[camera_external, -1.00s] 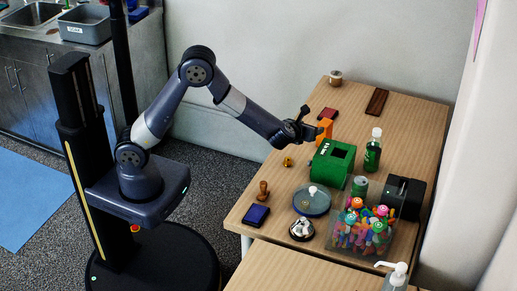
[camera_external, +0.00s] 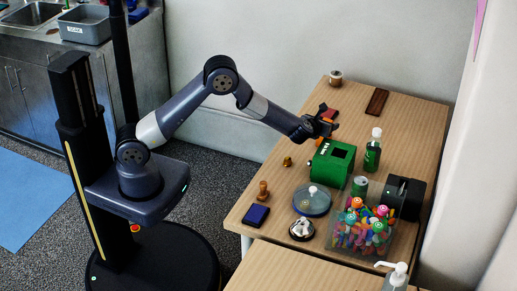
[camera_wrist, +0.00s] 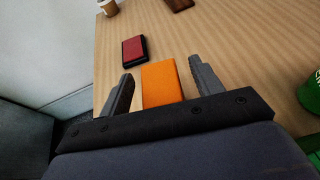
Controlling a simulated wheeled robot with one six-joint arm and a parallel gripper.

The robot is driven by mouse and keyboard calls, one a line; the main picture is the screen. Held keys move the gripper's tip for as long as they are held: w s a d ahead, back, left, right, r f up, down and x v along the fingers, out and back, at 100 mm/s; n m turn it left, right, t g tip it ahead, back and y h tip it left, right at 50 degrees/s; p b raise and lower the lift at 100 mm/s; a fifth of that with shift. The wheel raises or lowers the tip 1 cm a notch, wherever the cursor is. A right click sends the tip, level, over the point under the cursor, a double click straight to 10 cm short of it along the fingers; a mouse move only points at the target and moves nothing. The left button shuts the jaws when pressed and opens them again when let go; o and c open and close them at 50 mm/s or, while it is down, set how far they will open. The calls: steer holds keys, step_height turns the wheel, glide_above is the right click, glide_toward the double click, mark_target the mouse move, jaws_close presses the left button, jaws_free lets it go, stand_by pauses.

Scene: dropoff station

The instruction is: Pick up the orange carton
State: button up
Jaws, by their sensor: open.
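The orange carton (camera_wrist: 161,82) stands on the wooden table in the wrist view, between the two fingers of my gripper (camera_wrist: 158,84). The fingers are apart, with a gap on each side of the carton, wider on the right. In the external view my gripper (camera_external: 327,118) is over the table behind the green box and hides most of the carton; only a little orange (camera_external: 326,122) shows there. Its lower part is hidden by my gripper in the wrist view.
A green box (camera_external: 333,161) stands close by on the near side. A red and black pad (camera_wrist: 134,50) lies just beyond the carton. A dark wooden block (camera_external: 376,102), a cup (camera_external: 335,77), a green bottle (camera_external: 372,152) and a small brass piece (camera_external: 287,161) are around it.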

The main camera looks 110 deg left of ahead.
steer(key=shift+a, duration=0.1)
steer(key=c, duration=1.1)
